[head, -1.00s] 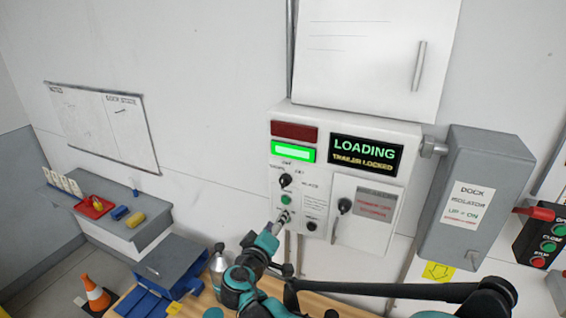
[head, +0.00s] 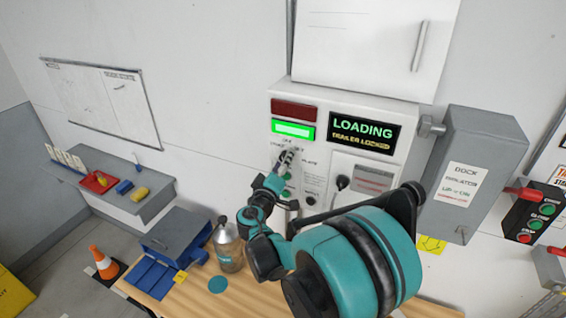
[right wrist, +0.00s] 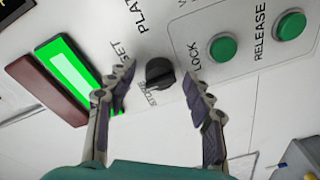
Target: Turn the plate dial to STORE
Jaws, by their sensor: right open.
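The black plate dial (right wrist: 160,73) is on the white control panel (right wrist: 140,28), with the words PLATE, SET and STORE printed around it. STORE is close below it in the right wrist view. I cannot tell clearly which mark its pointer faces. My right gripper (right wrist: 159,66) is open, with one finger on each side of the dial; I cannot tell whether they touch it. In the head view my right gripper (head: 286,160) is in front of the dial and hides it. My left gripper is not in view.
Green LOCK (right wrist: 223,47) and RELEASE (right wrist: 290,25) buttons sit right of the dial. A lit green display (head: 293,130) is above it. The sign (head: 363,132) reads LOADING, TRAILER LOCKED. A grey isolator box (head: 472,185) is at right. A bottle (head: 228,245) stands on the wooden bench (head: 250,296).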

